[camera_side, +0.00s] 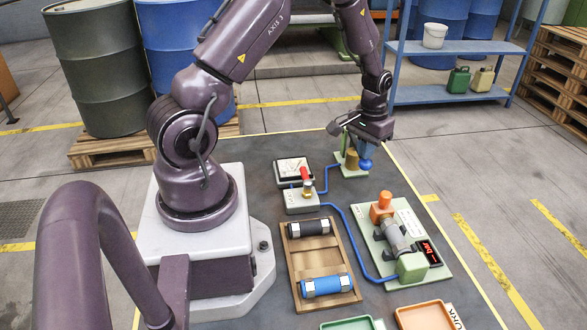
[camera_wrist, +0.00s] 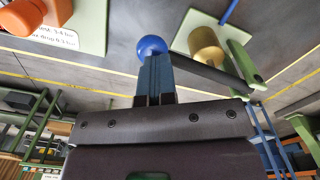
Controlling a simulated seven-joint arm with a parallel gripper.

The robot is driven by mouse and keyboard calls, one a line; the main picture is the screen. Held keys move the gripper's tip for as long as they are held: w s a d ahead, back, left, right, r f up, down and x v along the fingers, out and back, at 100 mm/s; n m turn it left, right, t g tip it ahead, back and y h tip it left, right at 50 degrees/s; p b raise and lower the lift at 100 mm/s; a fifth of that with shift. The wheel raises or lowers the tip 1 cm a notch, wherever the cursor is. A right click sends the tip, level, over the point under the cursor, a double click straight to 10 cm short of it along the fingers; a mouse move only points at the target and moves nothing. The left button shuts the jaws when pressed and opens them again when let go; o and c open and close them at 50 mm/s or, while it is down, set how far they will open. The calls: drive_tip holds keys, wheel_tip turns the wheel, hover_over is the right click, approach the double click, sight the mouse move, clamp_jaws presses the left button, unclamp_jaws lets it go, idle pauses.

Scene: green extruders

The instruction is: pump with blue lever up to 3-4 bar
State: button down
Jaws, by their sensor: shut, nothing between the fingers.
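The pump is a brass cylinder (camera_side: 351,160) on a pale green base, and it also shows in the wrist view (camera_wrist: 207,46). Its dark lever (camera_wrist: 205,75) ends in a blue ball knob (camera_side: 366,164), which also shows in the wrist view (camera_wrist: 152,46). My gripper (camera_side: 366,152) is shut and empty, pointing down directly above the knob. In the wrist view its closed fingertips (camera_wrist: 155,62) overlap the knob's edge; I cannot tell whether they touch. A gauge with a white dial (camera_side: 293,170) lies left of the pump; its reading is too small to tell.
A valve block with a red handle (camera_side: 305,178) stands in front of the gauge. Blue hose (camera_side: 345,222) runs across the mat. A wooden tray (camera_side: 319,258) holds black and blue cylinders. A device with an orange knob (camera_side: 384,200) stands on a green plate at right.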

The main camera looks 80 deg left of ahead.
drive_tip(key=shift+r, duration=3)
drive_tip(key=shift+r, duration=2.5)
drive_tip(key=s+d+r+m+t, duration=0.5)
drive_tip(key=s+d+r, duration=1)
drive_tip(key=d, duration=0.3)
drive_tip(key=shift+s+d+r+m+t, duration=0.2)
drive_tip(key=shift+s+d+m+t, duration=0.15)
drive_tip(key=shift+s+m, duration=0.25)
